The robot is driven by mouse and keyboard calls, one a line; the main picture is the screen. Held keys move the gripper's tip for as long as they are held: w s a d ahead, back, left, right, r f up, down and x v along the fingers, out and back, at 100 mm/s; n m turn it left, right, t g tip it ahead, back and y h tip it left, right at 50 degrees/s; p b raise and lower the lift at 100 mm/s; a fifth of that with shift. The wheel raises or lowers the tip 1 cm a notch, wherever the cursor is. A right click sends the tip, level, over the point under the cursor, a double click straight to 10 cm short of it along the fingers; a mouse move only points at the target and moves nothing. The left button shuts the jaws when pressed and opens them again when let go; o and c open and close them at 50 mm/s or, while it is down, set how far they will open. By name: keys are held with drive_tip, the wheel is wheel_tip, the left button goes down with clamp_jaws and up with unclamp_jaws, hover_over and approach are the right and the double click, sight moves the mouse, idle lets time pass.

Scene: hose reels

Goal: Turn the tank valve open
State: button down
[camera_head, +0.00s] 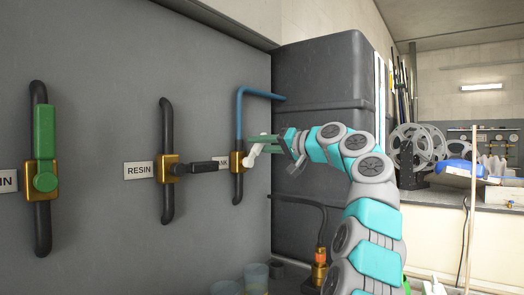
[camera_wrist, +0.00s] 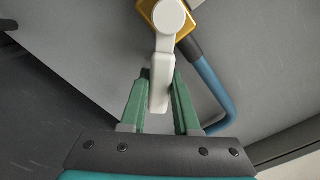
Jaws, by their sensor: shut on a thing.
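The tank valve has a brass body (camera_head: 237,161) on the grey wall, with a blue pipe (camera_head: 240,110) rising from it and bending right to the dark tank (camera_head: 320,80). Its white lever (camera_head: 250,157) slants up and right from the hub. My gripper (camera_head: 262,143) is shut on the white lever, with the arm reaching in from the right. In the wrist view, green fingers (camera_wrist: 160,82) lie on both sides of the white lever (camera_wrist: 161,60), below its round hub. The brass body (camera_wrist: 196,14) and blue pipe (camera_wrist: 213,85) show behind. The valve's label (camera_head: 224,164) is partly hidden by a black lever.
To the left are a RESIN valve (camera_head: 169,168) with a black lever pointing right and a valve with a green lever (camera_head: 44,147) standing upright. Cups (camera_head: 256,278) stand low beneath the tank valve. A bench with hose reels (camera_head: 416,143) is at the right.

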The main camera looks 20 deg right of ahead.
drive_tip(key=n, duration=0.1)
drive_tip(key=s+a+r+n, duration=0.1)
drive_tip(key=n, duration=0.1)
drive_tip(key=a+n, duration=0.1)
drive_tip(key=n, duration=0.1)
drive_tip(key=shift+s+a+r+b, duration=0.2)
drive_tip(key=shift+s+b, duration=0.05)
drive_tip(key=shift+b, duration=0.1)
drive_tip(key=shift+s+a+r+n+b, duration=0.1)
drive_tip(key=shift+s+a+n+b, duration=0.25)
drive_tip(key=shift+n, duration=0.65)
drive_tip(key=shift+s+a+r+n+b, duration=0.15)
drive_tip(key=shift+a+n, duration=0.35)
drive_tip(key=shift+n, duration=0.5)
drive_tip(key=shift+s, duration=0.1)
drive_tip(key=shift+f, duration=0.1)
drive_tip(key=c, duration=0.6)
unclamp_jaws()
drive_tip(key=shift+c, duration=0.2)
drive_tip(key=b+v, duration=0.1)
drive_tip(key=v, duration=0.6)
drive_tip(key=shift+s+d, duration=0.25)
drive_tip(key=shift+s, duration=0.05)
